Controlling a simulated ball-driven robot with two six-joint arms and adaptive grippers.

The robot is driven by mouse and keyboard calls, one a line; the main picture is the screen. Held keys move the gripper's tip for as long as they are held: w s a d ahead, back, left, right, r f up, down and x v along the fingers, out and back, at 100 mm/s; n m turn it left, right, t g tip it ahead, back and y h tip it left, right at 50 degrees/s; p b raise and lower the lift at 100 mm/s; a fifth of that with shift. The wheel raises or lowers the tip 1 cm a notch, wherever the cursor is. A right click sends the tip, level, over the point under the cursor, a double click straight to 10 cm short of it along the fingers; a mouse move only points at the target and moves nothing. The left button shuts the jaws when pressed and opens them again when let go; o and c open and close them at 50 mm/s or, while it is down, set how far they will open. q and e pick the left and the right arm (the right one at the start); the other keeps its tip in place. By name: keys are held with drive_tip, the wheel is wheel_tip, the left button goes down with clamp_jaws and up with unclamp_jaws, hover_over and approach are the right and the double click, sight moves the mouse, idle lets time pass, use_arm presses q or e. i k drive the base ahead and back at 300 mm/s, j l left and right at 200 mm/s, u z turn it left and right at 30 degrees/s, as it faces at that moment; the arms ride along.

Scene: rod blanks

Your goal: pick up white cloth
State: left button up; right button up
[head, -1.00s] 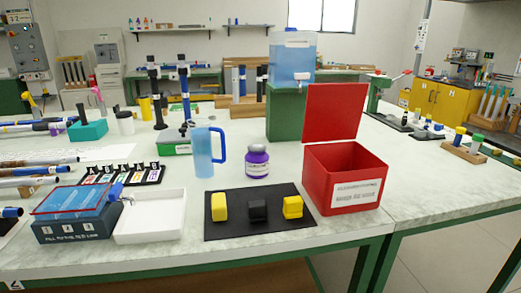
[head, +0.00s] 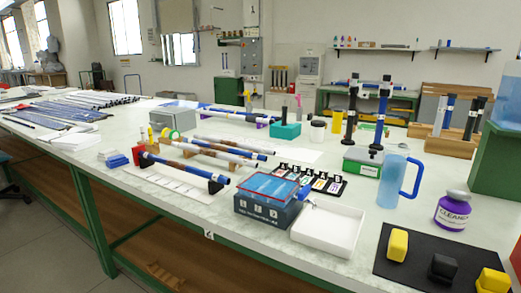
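I cannot make out a white cloth for certain. A small white item (head: 108,153) lies beside a blue block at the left front of the bench; it is too small to tell whether it is cloth. A flat white sheet (head: 165,184) lies under the front rod on the bench, and it looks more like a board or paper. Neither of my grippers is in view.
A black mat (head: 415,258) holds yellow and black blocks. Rods lie across the middle.

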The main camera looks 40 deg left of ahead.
sight(103, 155)
drive_tip(key=u, duration=2.3)
drive_tip(key=i+j+u, duration=0.1)
drive_tip(key=i, duration=0.3)
drive_tip(key=i+j, duration=0.3)
drive_tip(key=i+u, duration=0.05)
drive_tip(key=i, duration=0.05)
